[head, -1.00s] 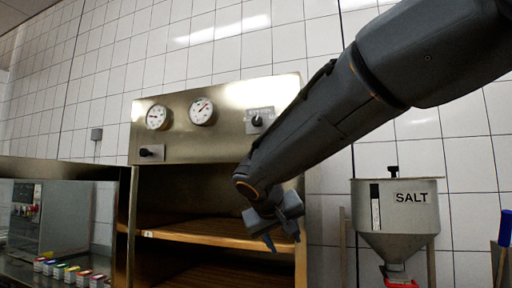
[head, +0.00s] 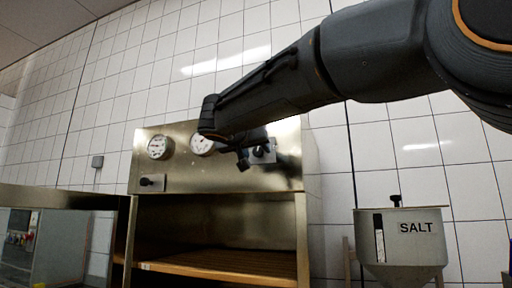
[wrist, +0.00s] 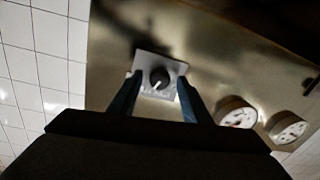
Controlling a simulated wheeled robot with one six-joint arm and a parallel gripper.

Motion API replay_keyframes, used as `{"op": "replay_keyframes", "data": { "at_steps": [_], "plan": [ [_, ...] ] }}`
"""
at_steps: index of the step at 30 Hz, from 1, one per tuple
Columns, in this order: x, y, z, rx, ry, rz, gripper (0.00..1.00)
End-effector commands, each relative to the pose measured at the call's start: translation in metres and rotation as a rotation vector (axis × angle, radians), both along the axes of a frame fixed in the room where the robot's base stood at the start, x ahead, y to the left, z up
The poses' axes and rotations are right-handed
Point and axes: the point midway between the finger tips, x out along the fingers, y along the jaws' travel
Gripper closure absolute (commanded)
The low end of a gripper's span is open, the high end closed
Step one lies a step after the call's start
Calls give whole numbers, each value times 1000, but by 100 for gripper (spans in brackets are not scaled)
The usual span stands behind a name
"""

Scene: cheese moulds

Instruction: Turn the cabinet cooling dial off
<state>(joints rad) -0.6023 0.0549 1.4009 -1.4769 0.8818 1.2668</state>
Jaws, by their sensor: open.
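The dial (wrist: 160,77) is a round black knob with a white pointer mark, on a pale square plate (wrist: 150,62) on the steel cabinet front. In the wrist view the mark points down and to the left. My gripper (wrist: 158,79) is open, with its two dark fingers on either side of the dial. I cannot tell whether they touch it or stop short of the panel. In the head view my gripper (head: 252,156) is in front of the plate (head: 266,157) and partly hides it and the dial.
Two round gauges sit on the panel beside the dial, the left one (head: 160,147) clear and the other (head: 203,145) partly behind my arm. A small black knob (head: 147,182) is lower left. An open shelf (head: 220,262) lies below. A salt hopper (head: 402,243) stands right.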

Motion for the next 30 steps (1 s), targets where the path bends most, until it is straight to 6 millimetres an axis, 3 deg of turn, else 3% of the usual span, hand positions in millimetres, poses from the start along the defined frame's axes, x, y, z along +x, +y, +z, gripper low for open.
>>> {"op": "replay_keyframes", "data": {
  "at_steps": [4,13,21,30],
  "plan": [
    [11,-4,1,-1,1,-1,56],
    [14,-4,-1,-1,1,0,56],
    [14,-4,-1,-1,1,1,96],
    [14,-4,-1,-35,14,1,96]
  ]
}}
